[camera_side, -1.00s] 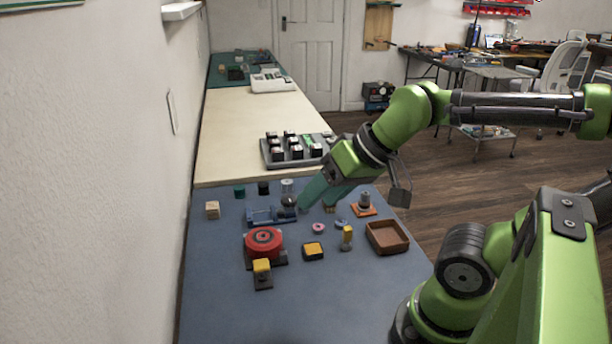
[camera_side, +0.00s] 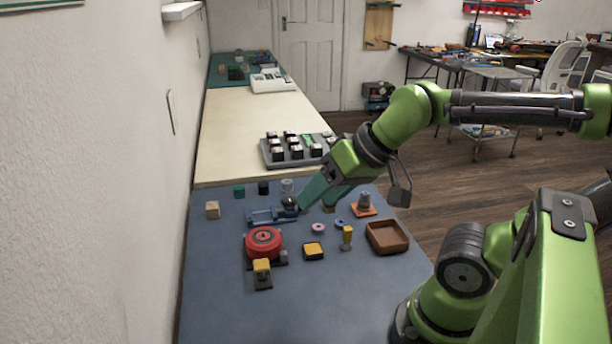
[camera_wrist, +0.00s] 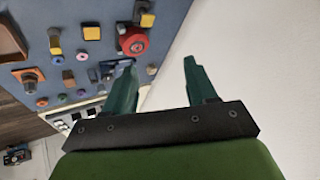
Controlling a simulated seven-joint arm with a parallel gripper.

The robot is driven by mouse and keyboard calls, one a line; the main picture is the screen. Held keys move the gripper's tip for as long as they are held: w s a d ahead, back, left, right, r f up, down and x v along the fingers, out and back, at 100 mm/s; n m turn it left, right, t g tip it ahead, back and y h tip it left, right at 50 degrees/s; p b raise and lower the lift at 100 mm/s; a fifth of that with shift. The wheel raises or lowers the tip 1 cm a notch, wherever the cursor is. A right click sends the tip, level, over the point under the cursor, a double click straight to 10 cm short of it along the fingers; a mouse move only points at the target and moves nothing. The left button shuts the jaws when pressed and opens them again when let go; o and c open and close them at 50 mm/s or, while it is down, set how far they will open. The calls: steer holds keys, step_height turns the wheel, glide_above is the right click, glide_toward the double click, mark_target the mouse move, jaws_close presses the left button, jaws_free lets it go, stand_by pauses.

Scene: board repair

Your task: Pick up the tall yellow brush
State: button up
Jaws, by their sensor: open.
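The tall yellow brush (camera_side: 347,236) stands upright on the blue mat (camera_side: 330,300), with a yellow top and a greyish lower part. It stands left of the brown tray. In the wrist view the brush (camera_wrist: 56,42) is at the upper left, outside the fingers. My gripper (camera_side: 304,203) hangs over the far part of the mat, beyond the brush and to its left, near a blue vise-like tool. In the wrist view my gripper (camera_wrist: 160,46) shows two teal fingers wide apart with nothing between them.
A brown tray (camera_side: 387,237) is right of the brush. A yellow block (camera_side: 313,251) and a red round reel (camera_side: 263,243) are left of it. Pink and blue rings lie just behind. A blue tool (camera_side: 265,217) is near my fingers. The mat's near part is clear.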

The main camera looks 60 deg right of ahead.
stand_by(0.5)
steer(key=m+g+h, duration=0.2)
steer(key=m+g, duration=0.5)
steer(key=m, duration=2)
glide_above(348, 228)
step_height(348, 228, down, 6)
step_height(348, 228, down, 17)
steer(key=shift+r, duration=0.1)
steer(key=shift+c, duration=0.4)
